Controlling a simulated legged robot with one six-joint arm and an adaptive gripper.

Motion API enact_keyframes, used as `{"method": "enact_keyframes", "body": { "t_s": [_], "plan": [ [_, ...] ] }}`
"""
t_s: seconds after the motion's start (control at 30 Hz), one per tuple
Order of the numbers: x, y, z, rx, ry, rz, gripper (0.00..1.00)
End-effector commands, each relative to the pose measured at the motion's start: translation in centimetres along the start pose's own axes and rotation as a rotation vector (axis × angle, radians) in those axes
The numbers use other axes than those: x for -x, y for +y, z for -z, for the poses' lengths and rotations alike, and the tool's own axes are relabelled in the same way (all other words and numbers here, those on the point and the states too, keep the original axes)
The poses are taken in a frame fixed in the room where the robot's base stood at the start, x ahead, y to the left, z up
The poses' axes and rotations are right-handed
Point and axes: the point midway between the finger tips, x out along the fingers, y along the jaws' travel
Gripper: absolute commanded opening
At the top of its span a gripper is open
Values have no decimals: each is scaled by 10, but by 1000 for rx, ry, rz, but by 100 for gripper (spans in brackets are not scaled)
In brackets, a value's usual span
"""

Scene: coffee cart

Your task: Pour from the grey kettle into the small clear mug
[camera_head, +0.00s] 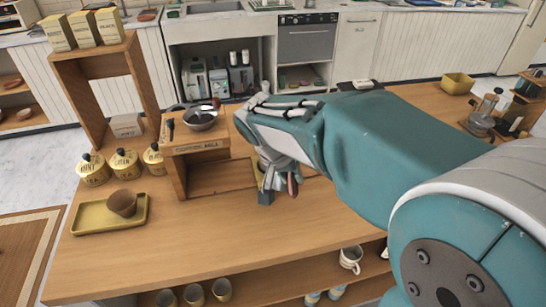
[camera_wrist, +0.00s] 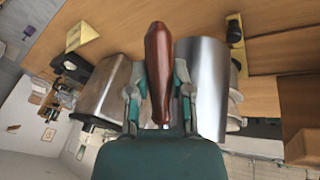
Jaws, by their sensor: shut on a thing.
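My gripper (camera_wrist: 158,88) is shut on an upright reddish-brown handle in the wrist view (camera_wrist: 158,50). Shiny grey metal bodies show on both sides of this handle, one at left (camera_wrist: 108,88) and one at right (camera_wrist: 207,85). I take the handle to be the grey kettle's, but cannot tell which metal surface belongs to it. In the head view my gripper (camera_head: 278,180) is over the wooden counter, just right of the coffee mill box, with the reddish handle end (camera_head: 293,186) showing. My arm hides most of the kettle there. I cannot make out the small clear mug.
The coffee mill box (camera_head: 195,149) bears a dark pan (camera_head: 200,118). Glassware (camera_head: 482,118) stands far right. The counter's front left (camera_head: 190,235) is clear.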

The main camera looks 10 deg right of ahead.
Motion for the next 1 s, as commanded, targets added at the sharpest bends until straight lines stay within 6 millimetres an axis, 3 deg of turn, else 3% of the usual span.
{"method": "enact_keyframes", "body": {
  "t_s": [0.53, 1.0],
  "plan": [
    [-19, -5, -7, -42, 95, 49, 0],
    [-11, -3, -4, -45, 100, 52, 0]
  ]
}}
